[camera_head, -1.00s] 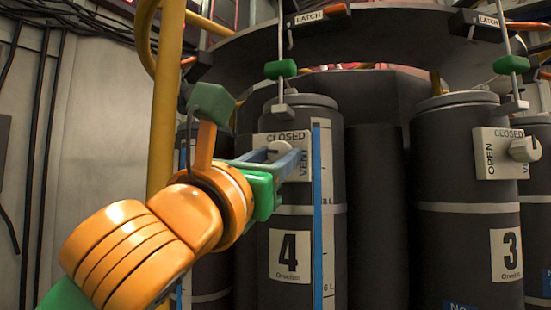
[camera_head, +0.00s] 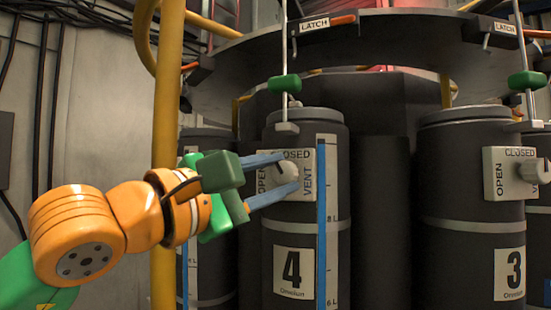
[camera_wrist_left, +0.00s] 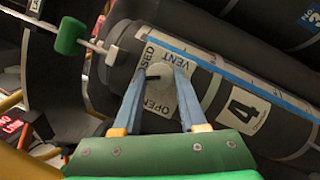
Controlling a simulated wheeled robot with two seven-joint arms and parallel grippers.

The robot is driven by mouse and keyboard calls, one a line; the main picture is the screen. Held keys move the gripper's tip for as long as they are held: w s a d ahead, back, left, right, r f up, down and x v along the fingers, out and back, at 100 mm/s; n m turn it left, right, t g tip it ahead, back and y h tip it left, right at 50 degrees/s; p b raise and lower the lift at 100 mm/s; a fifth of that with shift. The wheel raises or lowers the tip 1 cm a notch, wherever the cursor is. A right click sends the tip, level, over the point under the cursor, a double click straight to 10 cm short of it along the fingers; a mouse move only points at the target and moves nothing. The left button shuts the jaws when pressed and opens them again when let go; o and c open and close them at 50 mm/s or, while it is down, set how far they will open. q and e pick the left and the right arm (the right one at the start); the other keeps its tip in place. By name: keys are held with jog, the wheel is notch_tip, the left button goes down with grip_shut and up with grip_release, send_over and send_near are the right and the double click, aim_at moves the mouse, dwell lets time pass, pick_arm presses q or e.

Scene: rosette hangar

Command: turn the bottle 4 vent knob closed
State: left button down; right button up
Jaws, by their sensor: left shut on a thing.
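The bottle 4 vent knob (camera_head: 287,173) is a pale round knob on a white plate (camera_head: 307,159) marked CLOSED at the top, OPEN at the left and VENT at the right. The plate is on the dark bottle 4 (camera_head: 270,228). My left gripper (camera_head: 287,175) comes from the left, its blue fingers shut on the knob, one above and one below it. In the left wrist view the fingertips (camera_wrist_left: 161,75) flank the knob, and a short dark mark shows between them. I cannot tell exactly where the knob points. My right gripper is not in view.
Bottle 3 (camera_head: 466,250) stands to the right with its own vent knob (camera_head: 533,171). A yellow pole (camera_head: 165,235) rises close behind my left arm. A green-handled rod (camera_head: 284,84) hangs above bottle 4, below a dark ring (camera_head: 390,45) with LATCH labels.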

pick_arm(q)
jog(key=m, duration=0.1)
jog(key=m+g+p, duration=0.1)
jog(key=shift+a+r+m+p, duration=0.1)
jog(key=shift+r+m+p, duration=0.2)
jog(key=shift+r+m, duration=0.1)
jog(key=shift+f+m+g+y+p, duration=0.1)
jog(key=shift+m+g+y+p, duration=0.4)
jog(key=shift+m, duration=1)
jog(key=shift+c, duration=2.2)
grip_release()
jog(key=shift+f, duration=0.1)
